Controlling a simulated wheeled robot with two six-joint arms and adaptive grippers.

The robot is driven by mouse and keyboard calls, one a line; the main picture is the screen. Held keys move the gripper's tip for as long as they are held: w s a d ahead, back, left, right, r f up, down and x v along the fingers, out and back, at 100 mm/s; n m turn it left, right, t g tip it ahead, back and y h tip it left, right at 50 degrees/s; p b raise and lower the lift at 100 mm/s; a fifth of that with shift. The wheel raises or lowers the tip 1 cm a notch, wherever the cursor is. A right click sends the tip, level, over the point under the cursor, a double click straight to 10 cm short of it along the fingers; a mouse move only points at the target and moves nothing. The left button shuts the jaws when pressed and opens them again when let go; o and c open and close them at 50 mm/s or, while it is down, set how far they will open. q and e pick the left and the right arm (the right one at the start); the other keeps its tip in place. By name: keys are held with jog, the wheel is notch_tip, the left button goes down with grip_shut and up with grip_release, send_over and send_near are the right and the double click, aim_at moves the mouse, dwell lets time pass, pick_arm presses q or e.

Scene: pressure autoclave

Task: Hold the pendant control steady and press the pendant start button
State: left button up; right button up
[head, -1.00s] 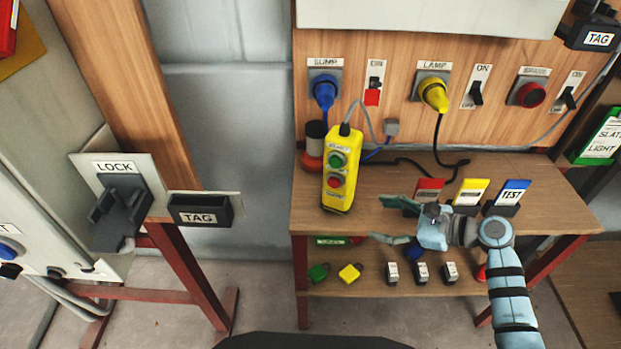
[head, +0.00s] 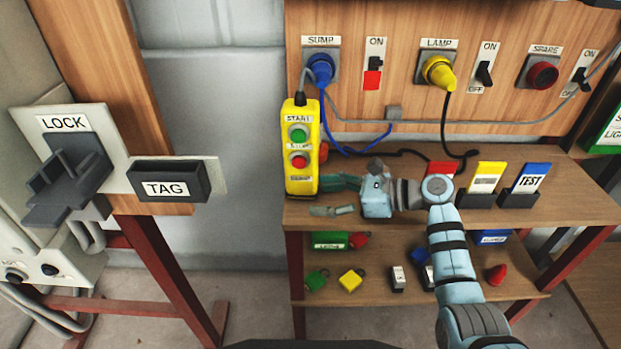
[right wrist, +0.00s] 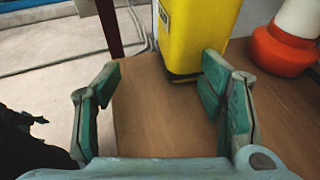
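The yellow pendant control (head: 302,172) stands upright near the left edge of the bench top. Its green START button (head: 299,136) sits above a red button (head: 299,162), and both face me. A cable leaves its top. My right gripper (head: 336,197) is just right of its lower part, fingers pointing left. In the right wrist view, the gripper (right wrist: 160,80) is open and empty, its fingers wide apart. The lower part of the pendant (right wrist: 190,40) is ahead, near the right-hand finger; contact cannot be told. My left gripper is out of view.
The panel behind holds the blue SUMP plug (head: 321,69), yellow LAMP plug (head: 438,72) and switches. Red, yellow and blue cards stand on the bench (head: 390,218) to the right. An orange-and-white object (right wrist: 285,45) is beside the pendant. LOCK and TAG holders (head: 168,180) are at left.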

jog(key=shift+r+x, duration=0.25)
jog(key=shift+x, duration=1.05)
jog(key=shift+c, duration=0.2)
grip_shut()
jog(key=shift+o, duration=0.6)
grip_release()
